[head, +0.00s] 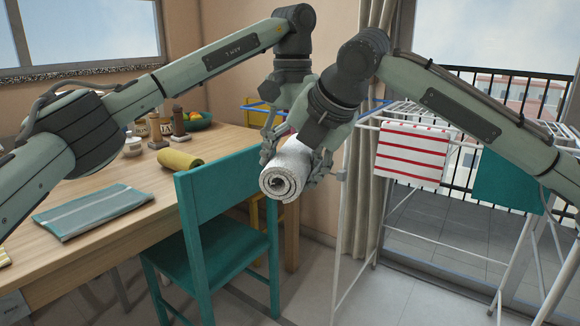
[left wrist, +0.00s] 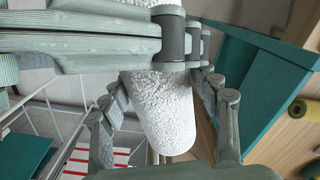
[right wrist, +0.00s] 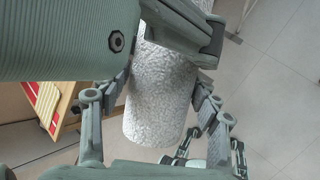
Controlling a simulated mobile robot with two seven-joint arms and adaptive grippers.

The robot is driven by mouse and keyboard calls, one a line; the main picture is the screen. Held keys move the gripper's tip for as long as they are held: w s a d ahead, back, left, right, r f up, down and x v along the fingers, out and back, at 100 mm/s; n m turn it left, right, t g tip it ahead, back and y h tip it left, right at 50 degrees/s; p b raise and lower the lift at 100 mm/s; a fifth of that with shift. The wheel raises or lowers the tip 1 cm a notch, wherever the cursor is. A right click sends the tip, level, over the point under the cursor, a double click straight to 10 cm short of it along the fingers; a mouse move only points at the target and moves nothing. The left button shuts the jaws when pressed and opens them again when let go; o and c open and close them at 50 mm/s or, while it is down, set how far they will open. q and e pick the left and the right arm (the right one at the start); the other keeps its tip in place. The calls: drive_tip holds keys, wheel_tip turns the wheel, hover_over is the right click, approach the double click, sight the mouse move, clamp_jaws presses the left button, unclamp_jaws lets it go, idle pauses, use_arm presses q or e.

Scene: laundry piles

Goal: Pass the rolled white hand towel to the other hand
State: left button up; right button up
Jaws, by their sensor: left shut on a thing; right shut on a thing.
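The rolled white hand towel (head: 283,172) is held in the air above the teal chair, its spiral end facing the head camera. My left gripper (head: 268,145) is shut on it from the left side. My right gripper (head: 316,165) is shut on it from the right side. In the left wrist view the towel (left wrist: 160,110) lies between the fingers (left wrist: 160,105), with the other gripper's parts crossing in front. In the right wrist view the towel (right wrist: 160,95) also lies between the fingers (right wrist: 152,105). Some finger contacts are hidden by the arms.
The teal chair (head: 225,190) stands just below, against the wooden table (head: 120,240). A yellow rolled towel (head: 180,159) and a folded teal striped towel (head: 92,210) lie on the table. At right, a white drying rack (head: 358,190) carries a red-striped towel (head: 412,150) and a teal towel (head: 507,182).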

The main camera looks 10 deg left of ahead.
use_arm(q)
drive_tip(key=o, duration=1.4)
